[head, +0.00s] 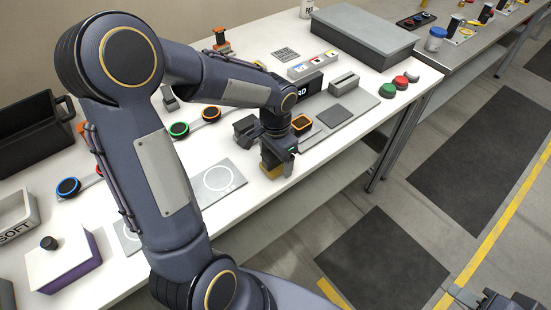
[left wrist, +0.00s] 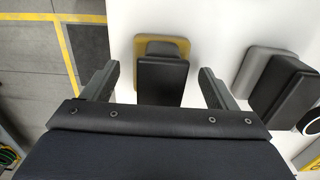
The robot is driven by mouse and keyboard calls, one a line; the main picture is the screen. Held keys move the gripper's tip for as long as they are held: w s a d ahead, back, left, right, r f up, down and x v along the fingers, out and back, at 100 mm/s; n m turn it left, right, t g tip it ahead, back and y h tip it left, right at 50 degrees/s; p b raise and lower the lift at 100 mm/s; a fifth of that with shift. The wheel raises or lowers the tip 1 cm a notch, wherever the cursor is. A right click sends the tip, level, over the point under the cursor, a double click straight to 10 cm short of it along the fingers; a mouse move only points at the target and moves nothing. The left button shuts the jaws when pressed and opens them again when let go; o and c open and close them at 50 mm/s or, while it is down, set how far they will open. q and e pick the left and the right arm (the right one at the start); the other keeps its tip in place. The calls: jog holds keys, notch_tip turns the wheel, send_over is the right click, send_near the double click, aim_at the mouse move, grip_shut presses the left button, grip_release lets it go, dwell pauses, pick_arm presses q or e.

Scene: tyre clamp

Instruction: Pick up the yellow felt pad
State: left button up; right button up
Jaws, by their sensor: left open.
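The yellow felt pad (head: 270,169) sits near the front edge of the white table, below my left gripper (head: 273,147). In the left wrist view, the yellow felt pad (left wrist: 178,45) shows as a yellow rim around a grey piece and a black block (left wrist: 161,82). My left gripper (left wrist: 159,70) is open, with one finger on each side of the block and visible gaps. The block hides part of the pad. My right gripper (head: 490,300) is partly in view at the bottom right of the head view, over the floor, away from the pad.
A grey pad with a black block (left wrist: 279,82) stands close to the right in the left wrist view. An orange-rimmed round-cornered item (head: 301,123) and a grey plate with a white circle (head: 218,180) lie nearby. A large grey case (head: 362,38) stands further back.

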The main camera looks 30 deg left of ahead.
pick_arm(q)
jog(key=shift+f, duration=0.55)
jog(key=c, duration=1.1)
jog(key=shift+r, duration=0.1)
jog(key=shift+r, duration=0.55)
jog(key=s+d+r, duration=0.1)
jog(key=d+r, duration=0.3)
jog(key=s+d+r+b, duration=0.1)
jog(key=d+r, duration=0.3)
jog(key=d, duration=0.1)
jog(key=s+d+r, duration=0.2)
jog(key=d+r, duration=0.1)
jog(key=d, duration=0.1)
jog(key=shift+d+r, duration=0.25)
jog(key=shift+r, duration=0.15)
